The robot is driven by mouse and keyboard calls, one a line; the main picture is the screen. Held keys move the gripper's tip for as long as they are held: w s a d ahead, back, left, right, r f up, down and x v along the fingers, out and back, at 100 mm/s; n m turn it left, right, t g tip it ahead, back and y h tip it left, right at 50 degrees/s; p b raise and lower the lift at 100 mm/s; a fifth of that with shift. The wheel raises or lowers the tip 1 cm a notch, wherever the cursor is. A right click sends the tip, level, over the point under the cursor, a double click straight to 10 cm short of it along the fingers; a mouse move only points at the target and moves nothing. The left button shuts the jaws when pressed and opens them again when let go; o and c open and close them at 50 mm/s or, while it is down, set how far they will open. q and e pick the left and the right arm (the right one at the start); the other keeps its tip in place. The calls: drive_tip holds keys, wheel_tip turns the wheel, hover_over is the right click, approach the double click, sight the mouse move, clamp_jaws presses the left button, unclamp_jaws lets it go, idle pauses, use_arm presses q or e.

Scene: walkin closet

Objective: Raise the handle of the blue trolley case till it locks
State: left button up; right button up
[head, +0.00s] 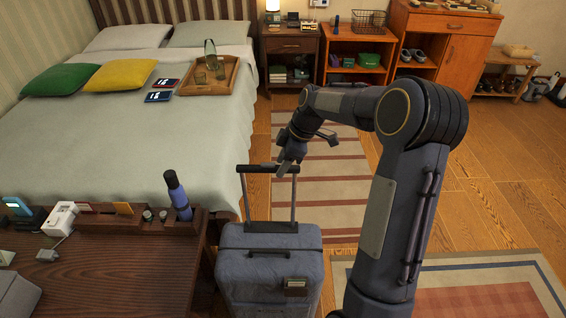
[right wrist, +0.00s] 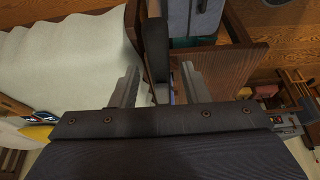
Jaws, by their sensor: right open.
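The blue trolley case (head: 270,268) stands upright beside the desk, grey-blue in this light. Its dark handle grip (head: 258,168) stands above the case on two metal rods. My right gripper (head: 287,166) is at the right part of the grip, reaching down from above. In the right wrist view, my right gripper (right wrist: 159,72) is open, with its fingers on either side of the dark handle bar (right wrist: 156,45). Gaps show between bar and fingers. Part of the case (right wrist: 198,16) shows at the top. My left gripper is out of view.
A wooden desk (head: 120,275) with small items and a blue bottle (head: 177,194) stands close left of the case. The bed (head: 110,140) lies behind it. A striped rug (head: 335,185) and open floor lie behind and to the right.

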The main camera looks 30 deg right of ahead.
drive_tip(key=shift+f, duration=0.1)
clamp_jaws()
wheel_tip(320, 180, up, 12)
drive_tip(key=p, duration=0.6)
drive_tip(key=shift+p, duration=0.35)
unclamp_jaws()
